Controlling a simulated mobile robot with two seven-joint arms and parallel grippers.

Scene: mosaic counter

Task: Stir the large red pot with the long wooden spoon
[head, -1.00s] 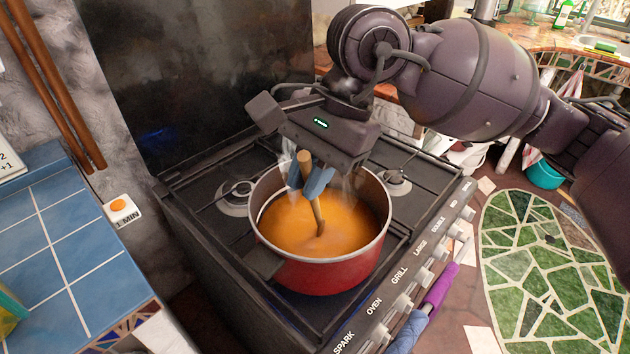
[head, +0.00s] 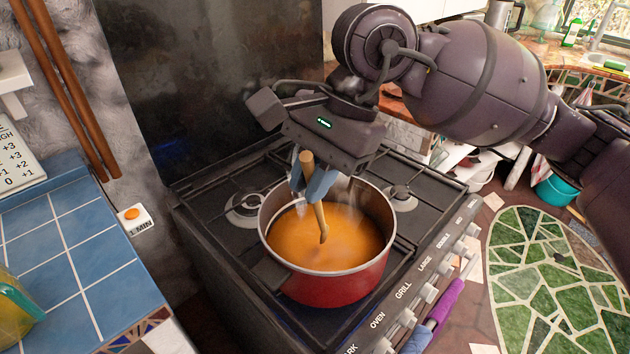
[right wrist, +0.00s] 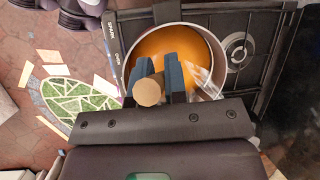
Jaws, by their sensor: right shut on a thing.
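The large red pot (head: 335,287) stands on the stove and holds orange soup with steam rising. The long wooden spoon (head: 316,205) is upright and slightly tilted, with its lower end at the soup; its tip is hidden in it. My right gripper (head: 314,186) is shut on the spoon's handle above the pot's far side. In the right wrist view the blue fingers (right wrist: 160,78) flank the round handle end (right wrist: 147,92) over the soup. My left gripper is not in view.
The black stove (head: 230,225) has free burners behind and right of the pot. Knobs and a purple cloth (head: 447,300) line its front edge.

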